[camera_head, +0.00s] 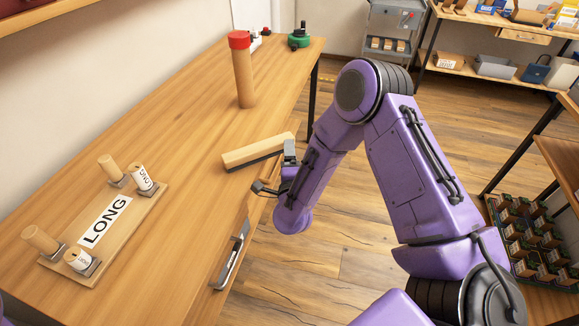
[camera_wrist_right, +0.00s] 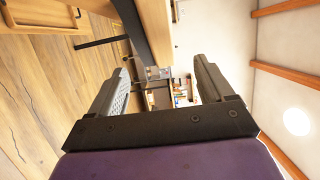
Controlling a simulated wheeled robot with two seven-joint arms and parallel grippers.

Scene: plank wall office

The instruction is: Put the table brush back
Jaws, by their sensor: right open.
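The table brush (camera_head: 258,151), a long pale wooden bar with dark bristles underneath, lies near the right edge of the wooden table, angled across it. My right gripper (camera_head: 289,151) is beside the brush's right end, at the table edge, and overlaps it in the head view. I cannot tell there whether they touch. In the right wrist view, my right gripper (camera_wrist_right: 163,88) has its fingers apart with nothing between them. A wooden bar with a dark underside, apparently the brush (camera_wrist_right: 155,27), shows at the top, outside the fingers. My left gripper is out of view.
A red-capped cardboard tube (camera_head: 243,75) stands behind the brush. A narrow metal and black fixture (camera_head: 232,258) sits at the table's right edge. A small green object (camera_head: 299,38) is at the far end.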

